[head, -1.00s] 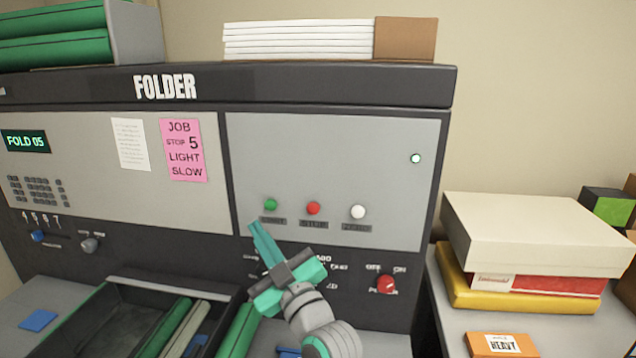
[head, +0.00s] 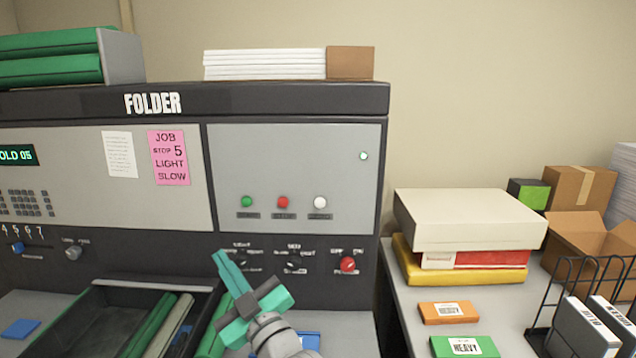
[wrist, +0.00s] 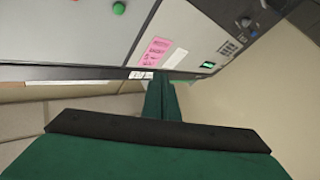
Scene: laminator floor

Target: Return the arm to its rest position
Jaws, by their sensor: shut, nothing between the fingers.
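My gripper (head: 224,262) is teal with a dark grey body and shows at the lower middle of the head view. Its fingers are closed together and point up and left, in front of the folder machine's lower panel. In the wrist view my gripper (wrist: 160,82) is also shut, with nothing between the fingers. The folder machine (head: 290,103) stands behind it, with green, red and white buttons on its panel. My gripper hides part of the lower knob row. I cannot tell how far the fingertips are from the panel, but no contact is seen.
A black tray (head: 104,285) with green and pale rolls lies left of my gripper. At right, a side table (head: 400,345) bears a cream box (head: 470,218), orange and green packs, and a wire rack (head: 590,270). Wall space above the table is free.

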